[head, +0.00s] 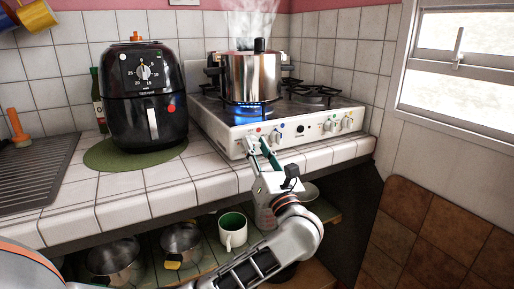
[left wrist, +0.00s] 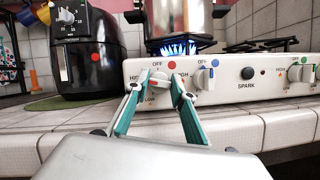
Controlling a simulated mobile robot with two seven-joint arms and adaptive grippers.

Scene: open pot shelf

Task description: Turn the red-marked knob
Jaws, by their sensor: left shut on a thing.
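The red-marked knob (left wrist: 158,80) is white and sits at the left end of the stove's front panel, below a red dot (left wrist: 172,65). My left gripper (left wrist: 155,85) has its green-sided fingers closed on either side of this knob. In the head view the same gripper (head: 257,143) reaches the stove front from below, and its fingers largely hide the knob. A blue flame (head: 245,109) burns under the steel pot (head: 251,78). My right gripper is not in view.
The blue-marked knob (left wrist: 206,78) is close to the right finger. The spark button (left wrist: 247,73) and more knobs (head: 338,125) lie farther right. A black air fryer (head: 143,97) stands on a green mat at left. The tiled counter edge (head: 215,190) runs beneath the gripper.

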